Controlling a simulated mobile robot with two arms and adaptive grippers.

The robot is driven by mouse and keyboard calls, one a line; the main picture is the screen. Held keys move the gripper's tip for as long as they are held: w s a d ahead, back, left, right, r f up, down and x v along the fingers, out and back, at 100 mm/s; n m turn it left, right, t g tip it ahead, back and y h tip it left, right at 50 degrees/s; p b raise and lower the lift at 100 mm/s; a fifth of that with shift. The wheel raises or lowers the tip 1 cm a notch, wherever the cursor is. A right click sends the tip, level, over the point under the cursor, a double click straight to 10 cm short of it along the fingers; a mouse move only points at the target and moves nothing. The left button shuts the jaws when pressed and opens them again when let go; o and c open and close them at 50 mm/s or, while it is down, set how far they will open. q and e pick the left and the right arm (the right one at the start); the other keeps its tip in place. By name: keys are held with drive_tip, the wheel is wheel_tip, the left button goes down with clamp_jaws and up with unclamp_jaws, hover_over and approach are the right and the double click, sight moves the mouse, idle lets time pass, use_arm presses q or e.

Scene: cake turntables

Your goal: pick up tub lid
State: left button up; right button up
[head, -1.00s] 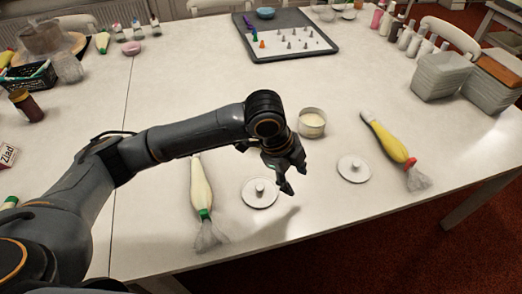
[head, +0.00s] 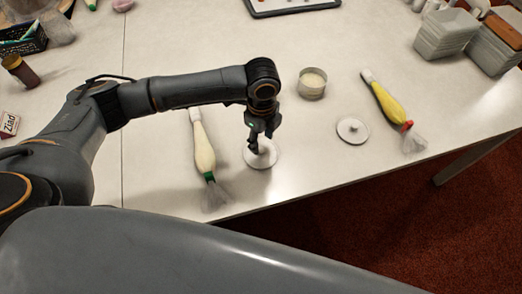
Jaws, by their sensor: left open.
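Two round white lids with knobs lie on the white table. One lid (head: 262,160) is under my left gripper (head: 257,147), and its knob is mostly hidden by the fingers. The other lid (head: 352,131) lies to the right with its knob in full view. An open round tub (head: 312,83) with pale contents stands behind them. My left gripper is open and points down, with its fingertips close to the knob of the left lid. I cannot tell whether they touch it. My right gripper is not in view.
A cream piping bag with a green ring (head: 203,150) lies just left of the near lid. A yellow piping bag with a red ring (head: 388,104) lies at the right. Stacked pale containers (head: 446,34) stand at the back right. The table's front edge is close to the lids.

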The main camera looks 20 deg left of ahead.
sight(262, 149)
use_arm(q)
wheel_tip(262, 149, down, 4)
drive_tip(key=shift+s+f, duration=0.1)
drive_tip(key=shift+f, duration=0.15)
drive_tip(key=shift+d, duration=0.1)
drive_tip(key=shift+c, duration=0.4)
drive_tip(key=c, duration=0.8)
drive_tip(key=shift+r, duration=0.1)
